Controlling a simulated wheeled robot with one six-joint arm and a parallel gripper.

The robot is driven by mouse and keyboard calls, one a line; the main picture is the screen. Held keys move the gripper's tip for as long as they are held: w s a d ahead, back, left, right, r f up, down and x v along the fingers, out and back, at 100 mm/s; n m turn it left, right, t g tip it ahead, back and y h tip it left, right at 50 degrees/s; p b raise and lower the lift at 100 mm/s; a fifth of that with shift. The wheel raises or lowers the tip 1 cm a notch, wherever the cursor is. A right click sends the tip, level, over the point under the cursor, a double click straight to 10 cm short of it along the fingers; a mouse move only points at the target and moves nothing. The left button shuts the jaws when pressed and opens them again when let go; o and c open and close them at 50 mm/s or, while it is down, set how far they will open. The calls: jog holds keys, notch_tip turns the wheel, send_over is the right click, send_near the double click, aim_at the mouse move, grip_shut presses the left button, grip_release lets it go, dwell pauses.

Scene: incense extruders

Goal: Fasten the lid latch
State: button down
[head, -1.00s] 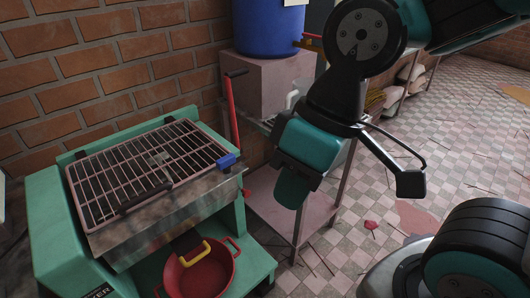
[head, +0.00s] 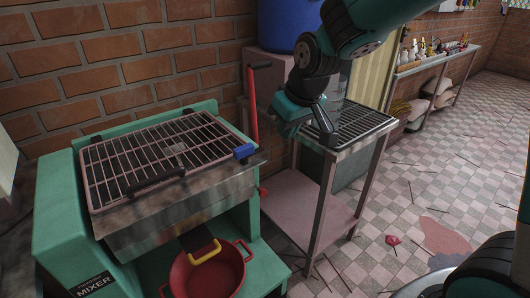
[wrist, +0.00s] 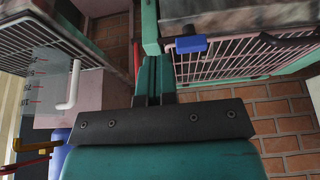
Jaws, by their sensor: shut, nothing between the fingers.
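The mixer (head: 52,222) is a green machine at the left with a metal trough. Its wire-grid lid (head: 135,152) lies down over the trough, with a dark handle (head: 154,182) along its front. The blue latch (head: 244,151) sits at the lid's right edge; whether it is fastened I cannot tell. In the wrist view the latch (wrist: 191,44) is above and right of my fingertips. My gripper (wrist: 153,62) is shut and empty, apart from the latch. In the head view my gripper (head: 287,129) is right of the latch and higher in the picture; its fingertips are hard to make out.
A red lever (head: 252,105) stands upright between the mixer and my gripper. A metal rack table (head: 350,130) and a blue barrel (head: 288,25) stand behind. Tiled floor is open at right.

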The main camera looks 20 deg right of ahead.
aim_at(249, 152)
jog(key=shift+f, duration=0.1)
jog(key=x, duration=0.3)
jog(key=w+x, duration=0.1)
jog(key=x, duration=0.3)
jog(key=w+a+r+x, duration=0.1)
jog(key=x, duration=0.2)
jog(key=shift+w+f, duration=0.25)
jog(key=shift+f, duration=0.1)
jog(key=shift+w+a, duration=0.25)
jog(key=shift+w, duration=0.3)
